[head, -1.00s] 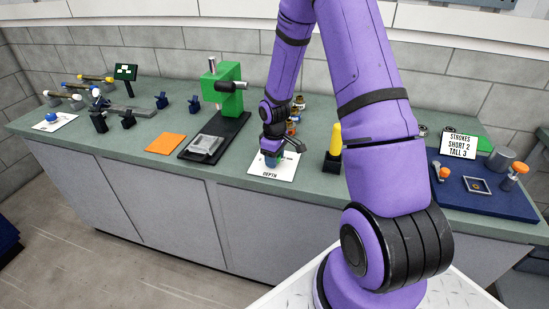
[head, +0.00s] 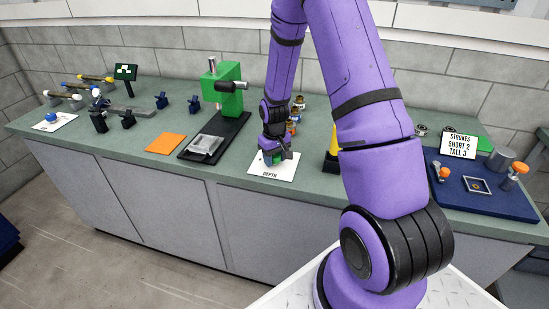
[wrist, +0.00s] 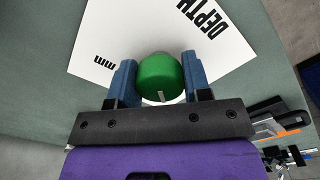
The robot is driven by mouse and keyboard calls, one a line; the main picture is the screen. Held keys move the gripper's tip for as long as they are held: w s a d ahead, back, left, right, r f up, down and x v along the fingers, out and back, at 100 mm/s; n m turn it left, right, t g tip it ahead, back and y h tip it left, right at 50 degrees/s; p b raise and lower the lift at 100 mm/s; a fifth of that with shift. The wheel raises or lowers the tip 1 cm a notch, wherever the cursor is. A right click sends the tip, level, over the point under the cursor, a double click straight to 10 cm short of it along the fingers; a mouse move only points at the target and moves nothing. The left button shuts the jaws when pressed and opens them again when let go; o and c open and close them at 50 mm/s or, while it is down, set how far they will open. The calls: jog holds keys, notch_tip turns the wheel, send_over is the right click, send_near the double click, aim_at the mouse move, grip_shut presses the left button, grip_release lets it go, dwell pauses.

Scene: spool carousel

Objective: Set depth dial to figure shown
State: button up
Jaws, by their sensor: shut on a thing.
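The depth dial (wrist: 160,78) is a round green knob with a short pale mark at its edge, on a white card (wrist: 230,45) printed DEPTH and mm. My gripper (wrist: 160,82) has its two blue fingers on either side of the knob and is shut on it. In the head view my gripper (head: 274,158) points down over the card (head: 268,168), and hides most of the knob. No dial figures are readable on the visible part of the card.
A green press (head: 229,92) on a black base stands left of the card, with an orange mat (head: 165,143) beyond. A yellow post (head: 332,148) stands to the right. A sign (head: 458,146) reading STROKES SHORT 2 TALL 3 stands by a blue tray (head: 500,205).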

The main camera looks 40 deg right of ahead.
jog(key=shift+m, duration=0.9)
jog(key=o, duration=0.9)
jog(key=shift+r, duration=0.1)
notch_tip(320, 180, up, 11)
jog(key=shift+f, duration=0.2)
